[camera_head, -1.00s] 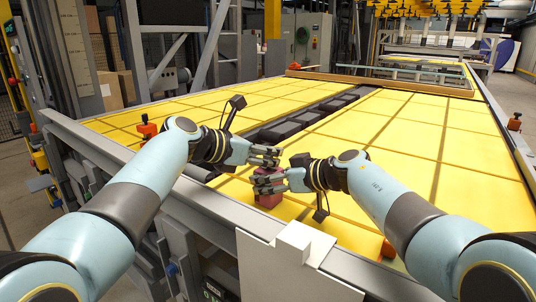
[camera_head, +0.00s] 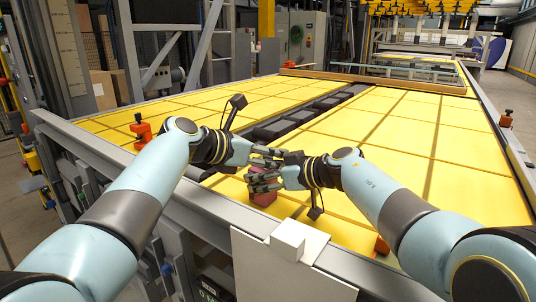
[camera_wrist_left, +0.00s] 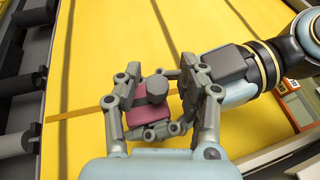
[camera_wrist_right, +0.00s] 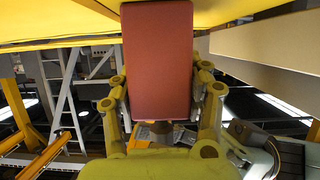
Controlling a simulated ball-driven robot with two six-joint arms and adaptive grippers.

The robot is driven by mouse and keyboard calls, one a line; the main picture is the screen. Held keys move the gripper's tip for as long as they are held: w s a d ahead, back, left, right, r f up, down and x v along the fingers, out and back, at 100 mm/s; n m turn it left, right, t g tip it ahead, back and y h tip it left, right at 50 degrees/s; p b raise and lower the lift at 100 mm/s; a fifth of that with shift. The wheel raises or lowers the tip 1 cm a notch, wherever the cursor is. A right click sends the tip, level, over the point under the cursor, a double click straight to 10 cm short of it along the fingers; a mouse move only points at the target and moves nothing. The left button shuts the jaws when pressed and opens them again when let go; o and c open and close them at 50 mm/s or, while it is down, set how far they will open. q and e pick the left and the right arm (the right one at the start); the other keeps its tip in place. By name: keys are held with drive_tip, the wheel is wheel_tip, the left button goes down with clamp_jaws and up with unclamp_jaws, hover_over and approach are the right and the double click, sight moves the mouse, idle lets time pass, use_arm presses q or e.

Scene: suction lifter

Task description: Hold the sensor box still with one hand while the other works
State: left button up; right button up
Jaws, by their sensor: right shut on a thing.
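The sensor box is a small dull-red block (camera_head: 264,199) on the yellow table near its front edge. It shows in the left wrist view (camera_wrist_left: 150,108) with a round grey knob (camera_wrist_left: 157,86) over it. In the right wrist view its long red face (camera_wrist_right: 157,60) stands between the fingers. My right gripper (camera_head: 254,182) is shut on the box; its fingers (camera_wrist_right: 160,95) flank it. My left gripper (camera_head: 274,158) is just above and beyond the right one. Its fingers (camera_wrist_left: 160,92) are spread apart, with the knob between them and no visible contact. The fingers partly hide the box.
The yellow tabletop (camera_head: 400,150) is broad and mostly clear. A dark slotted strip (camera_head: 300,118) runs across it. A white block (camera_head: 290,238) stands at the front rail. Orange clamps (camera_head: 142,130) sit by the edges. My two hands are very close together.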

use_arm(q)
drive_tip(key=v, duration=1.2)
use_arm(e)
drive_tip(key=o, duration=1.4)
drive_tip(key=shift+v, duration=3.5)
